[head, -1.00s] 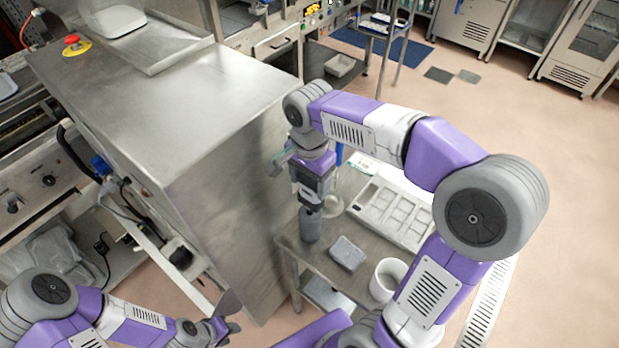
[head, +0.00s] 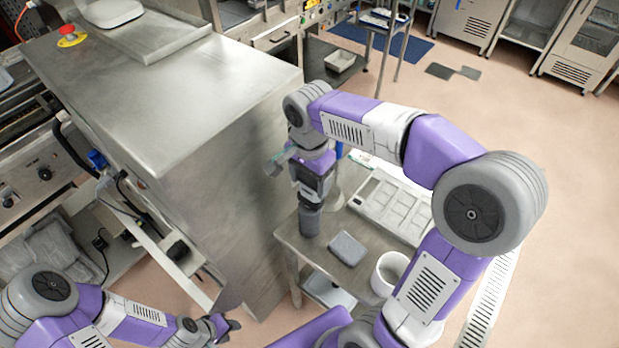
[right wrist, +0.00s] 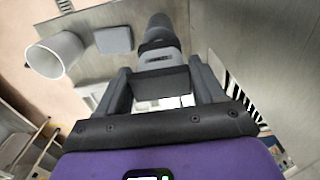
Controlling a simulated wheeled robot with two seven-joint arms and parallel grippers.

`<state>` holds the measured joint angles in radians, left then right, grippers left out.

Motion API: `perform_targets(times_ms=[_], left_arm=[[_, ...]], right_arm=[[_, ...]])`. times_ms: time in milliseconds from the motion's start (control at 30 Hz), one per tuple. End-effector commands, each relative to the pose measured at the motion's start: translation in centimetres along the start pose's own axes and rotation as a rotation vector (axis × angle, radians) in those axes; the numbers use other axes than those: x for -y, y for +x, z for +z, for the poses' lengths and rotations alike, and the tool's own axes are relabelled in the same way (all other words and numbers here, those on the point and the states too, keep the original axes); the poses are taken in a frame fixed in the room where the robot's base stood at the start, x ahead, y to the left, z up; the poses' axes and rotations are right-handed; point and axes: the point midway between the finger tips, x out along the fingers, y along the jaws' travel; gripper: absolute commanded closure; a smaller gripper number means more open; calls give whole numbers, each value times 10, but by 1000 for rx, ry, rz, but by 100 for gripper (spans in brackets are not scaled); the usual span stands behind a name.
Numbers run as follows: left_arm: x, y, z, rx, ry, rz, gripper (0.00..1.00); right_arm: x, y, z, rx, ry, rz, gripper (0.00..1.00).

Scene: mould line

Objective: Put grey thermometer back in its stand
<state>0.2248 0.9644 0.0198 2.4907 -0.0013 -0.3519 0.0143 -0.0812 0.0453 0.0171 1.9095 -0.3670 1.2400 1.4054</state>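My right gripper (head: 312,186) points down over the near-left part of the small steel table (head: 290,240). In the right wrist view its fingers (right wrist: 160,78) stand on either side of the grey thermometer (right wrist: 158,56), a grey body with a small label, and appear closed on it. A dark grey cylinder (right wrist: 157,27), seemingly the stand, lies in line beyond the thermometer; it also shows upright under the gripper in the head view (head: 310,222). Whether the thermometer is inside it I cannot tell. My left gripper (head: 226,327) is low at the left, away from the table; its opening is unclear.
On the table are a grey box (head: 347,249), a white cup (head: 389,274) and a pale compartment tray (head: 392,207). A large steel cabinet (head: 225,190) rises close on the left.

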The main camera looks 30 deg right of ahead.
Motion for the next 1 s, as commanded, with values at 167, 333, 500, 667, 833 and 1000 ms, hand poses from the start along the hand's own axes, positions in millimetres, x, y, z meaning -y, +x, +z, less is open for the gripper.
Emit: perform_targets(times_ms=[167, 333, 500, 667, 833, 1000], left_arm=[[0, 0, 0, 0, 0, 0, 62], [0, 0, 0, 0, 0, 0, 62], [0, -1, 0, 0, 0, 0, 62], [-2, -6, 0, 0, 0, 0, 62], [-5, -12, 0, 0, 0, 0, 62], [-6, -16, 1, 0, 0, 0, 62]], right_arm=[[0, 0, 0, 0, 0, 0, 5], [0, 0, 0, 0, 0, 0, 3], [0, -3, 0, 0, 0, -1, 3], [1, -25, 0, -1, 0, -4, 3], [1, -55, 0, -1, -1, -3, 3], [0, -73, 0, -1, 0, -2, 3]])
